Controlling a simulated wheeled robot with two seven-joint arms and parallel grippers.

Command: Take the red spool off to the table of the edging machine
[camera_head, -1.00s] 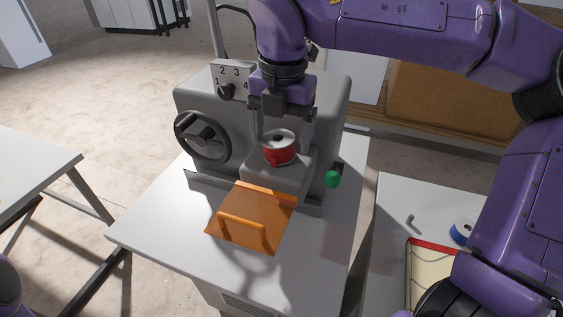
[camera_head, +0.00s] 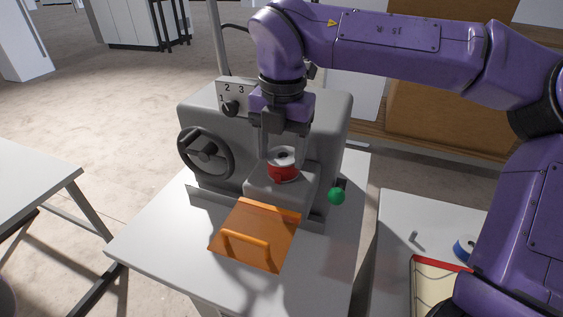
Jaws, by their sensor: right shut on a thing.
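The red spool (camera_head: 283,172), with a pale top and a dark centre hole, sits at the grey block on the front of the grey edging machine (camera_head: 330,122). My right gripper (camera_head: 284,158) points down over it, with its fingers on either side, shut on the spool. Whether the spool touches the block beneath cannot be told. The machine stands on a pale table (camera_head: 165,238). An orange cover with a handle (camera_head: 258,232) lies in front of the block. My left gripper is not in view.
The machine has a handwheel (camera_head: 206,153), a numbered dial (camera_head: 231,107) and a green knob (camera_head: 336,196). A second table (camera_head: 400,215) at right holds a blue spool (camera_head: 465,247) and a red-edged tray (camera_head: 436,290). Another table (camera_head: 38,180) stands at left. The front of the machine table is clear.

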